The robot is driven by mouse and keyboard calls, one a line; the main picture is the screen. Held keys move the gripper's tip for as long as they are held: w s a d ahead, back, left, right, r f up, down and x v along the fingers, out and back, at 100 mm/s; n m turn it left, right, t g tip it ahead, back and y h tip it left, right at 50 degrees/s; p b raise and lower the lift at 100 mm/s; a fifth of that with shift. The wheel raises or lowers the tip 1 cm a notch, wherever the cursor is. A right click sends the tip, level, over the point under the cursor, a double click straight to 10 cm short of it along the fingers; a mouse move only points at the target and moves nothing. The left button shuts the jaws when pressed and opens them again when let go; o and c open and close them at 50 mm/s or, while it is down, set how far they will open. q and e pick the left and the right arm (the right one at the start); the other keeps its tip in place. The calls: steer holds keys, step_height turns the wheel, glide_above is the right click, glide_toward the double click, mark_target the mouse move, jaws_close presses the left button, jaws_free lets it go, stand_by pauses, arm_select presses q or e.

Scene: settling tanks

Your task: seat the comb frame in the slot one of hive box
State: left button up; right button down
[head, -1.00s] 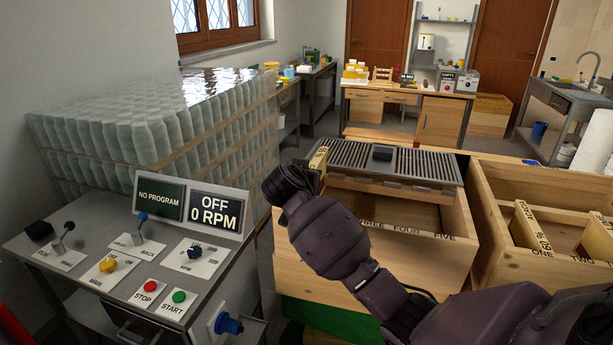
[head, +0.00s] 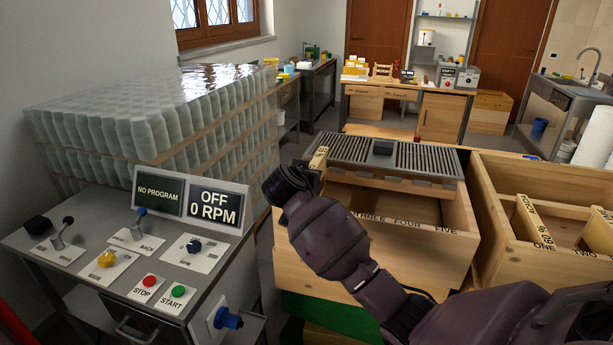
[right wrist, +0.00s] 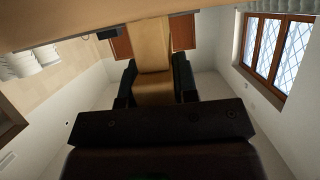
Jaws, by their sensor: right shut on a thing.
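The comb frame (head: 318,159) shows as a narrow tan wooden end with dark lettering, at the left end of the near hive box (head: 450,253). My right gripper is shut on its wooden bar; the right wrist view shows the bar (right wrist: 153,88) between the two dark fingers (right wrist: 157,82). In the head view my own wrist hides the fingers and the frame's lower part. The box front reads THREE, FOUR, FIVE; the labels and slots further left are hidden by my arm. I cannot tell whether the frame is inside a slot or above it. My left gripper is not in view.
A slatted metal grate (head: 420,158) with a dark block lies across the box's back. A control panel (head: 110,262) with knobs and a stack of jars (head: 150,135) stand at left.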

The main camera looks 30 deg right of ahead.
steer(key=shift+f+b, duration=1.15)
steer(key=shift+f, duration=0.95)
steer(key=c, duration=0.9)
jaws_free()
steer(key=shift+o, duration=0.5)
steer(key=shift+f, duration=0.1)
steer(key=shift+s+a, duration=0.1)
steer(key=v, duration=1)
steer(key=shift+s+a+r, duration=0.15)
steer(key=shift+s+r, duration=0.05)
steer(key=shift+r, duration=0.15)
